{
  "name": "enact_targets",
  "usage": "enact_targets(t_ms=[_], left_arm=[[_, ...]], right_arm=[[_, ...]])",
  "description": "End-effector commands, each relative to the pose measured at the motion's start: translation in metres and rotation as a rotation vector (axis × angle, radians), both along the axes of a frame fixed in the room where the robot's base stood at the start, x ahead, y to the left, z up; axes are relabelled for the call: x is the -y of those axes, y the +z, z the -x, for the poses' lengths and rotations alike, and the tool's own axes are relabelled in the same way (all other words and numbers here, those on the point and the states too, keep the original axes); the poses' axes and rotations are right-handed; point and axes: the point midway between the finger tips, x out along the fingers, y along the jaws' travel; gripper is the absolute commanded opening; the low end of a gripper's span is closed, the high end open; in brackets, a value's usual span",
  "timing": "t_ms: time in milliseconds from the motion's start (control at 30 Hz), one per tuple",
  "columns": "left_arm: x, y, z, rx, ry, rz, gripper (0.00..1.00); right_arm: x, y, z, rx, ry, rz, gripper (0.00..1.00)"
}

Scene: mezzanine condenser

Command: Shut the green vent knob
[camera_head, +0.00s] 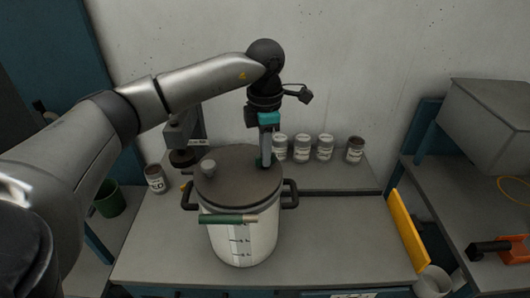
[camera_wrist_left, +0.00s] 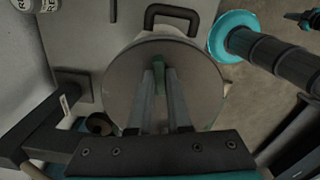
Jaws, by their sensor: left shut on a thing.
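The green vent knob (camera_head: 266,161) stands on the far right part of the dark round lid (camera_head: 236,184) of a pale pot (camera_head: 245,239). In the left wrist view the green knob (camera_wrist_left: 162,79) shows between the fingertips, near the middle of the lid as pictured. My left gripper (camera_head: 266,153) reaches down from above and is shut on the knob. The fingers partly hide it, so its exact turn cannot be told.
A grey knob (camera_head: 207,167) sits on the lid's left. A green rod (camera_head: 228,219) crosses the pot's front. Dark handles (camera_head: 290,194) stick out at its sides. Several labelled cans (camera_head: 302,148) stand behind, right. A yellow panel (camera_head: 409,231) edges the bench, which is clear at right.

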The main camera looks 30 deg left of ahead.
Motion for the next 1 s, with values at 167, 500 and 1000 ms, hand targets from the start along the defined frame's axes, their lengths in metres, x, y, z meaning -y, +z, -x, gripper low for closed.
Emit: enact_targets(t_ms=[167, 500, 1000], left_arm=[[0.0001, 0.0011, -0.0007, 0.004, -0.036, 0.001, 0.0], [0.0001, 0.0014, -0.0007, 0.004, -0.048, 0.001, 0.0], [0.0001, 0.0004, -0.0003, 0.001, -0.046, 0.0, 0.47]], right_arm=[[-0.0001, -0.0009, 0.0, 0.0, 0.0, 0.0, 0.0], [0.0, -0.0009, -0.0001, 0.0, 0.0, 0.0, 0.0], [0.0, -0.001, -0.0001, 0.0, 0.0, 0.0, 0.0]])
